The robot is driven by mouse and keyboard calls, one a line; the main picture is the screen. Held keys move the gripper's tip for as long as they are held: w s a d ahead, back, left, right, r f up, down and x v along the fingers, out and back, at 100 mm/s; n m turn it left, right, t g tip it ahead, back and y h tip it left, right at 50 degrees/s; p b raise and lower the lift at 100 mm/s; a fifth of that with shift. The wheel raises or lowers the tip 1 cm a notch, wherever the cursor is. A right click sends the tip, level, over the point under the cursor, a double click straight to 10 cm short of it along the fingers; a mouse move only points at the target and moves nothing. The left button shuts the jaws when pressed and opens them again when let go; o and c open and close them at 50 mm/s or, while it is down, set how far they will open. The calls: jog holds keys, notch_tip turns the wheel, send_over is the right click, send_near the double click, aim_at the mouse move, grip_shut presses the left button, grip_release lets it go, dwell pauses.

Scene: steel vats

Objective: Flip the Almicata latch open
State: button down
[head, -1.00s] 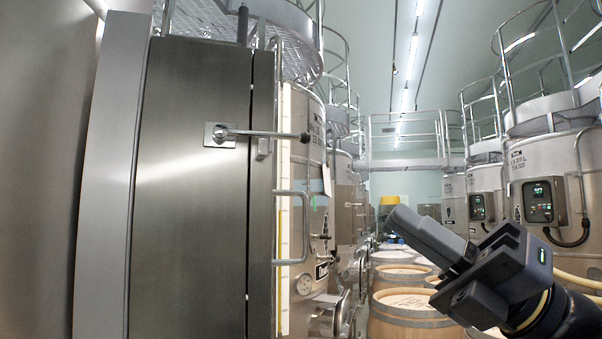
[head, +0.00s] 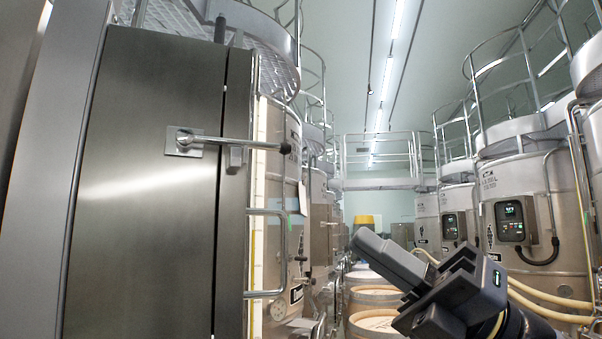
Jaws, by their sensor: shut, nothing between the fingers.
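The latch (head: 230,141) is a polished metal lever on a square plate (head: 184,141), set on a tall steel door panel (head: 140,200) at the left in the head view. The lever lies almost level and points right, across the door's edge and a small catch (head: 236,157), and ends in a dark knob (head: 285,148). My gripper (head: 362,239) is at the lower right, well apart from the latch, below it and to its right. Its fingers are shut together with nothing between them and point up and left.
A vertical metal handle (head: 284,250) stands out right of the door. Wooden barrels (head: 374,298) stand behind my gripper. Steel vats with control boxes (head: 510,220) line the right side. Open air lies between my gripper and the latch.

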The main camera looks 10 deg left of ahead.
jog(key=p, duration=0.5)
send_near(261, 147)
jog(key=s+a, duration=0.2)
jog(key=a, duration=0.2)
jog(key=shift+w+a+r+p, duration=0.15)
jog(key=shift+w+r+p, duration=0.45)
jog(key=shift+r, duration=0.2)
jog(key=shift+w+a+r+p, duration=0.15)
jog(key=shift+w+r+p, duration=0.45)
jog(key=shift+r, duration=0.25)
jog(key=shift+s, duration=0.1)
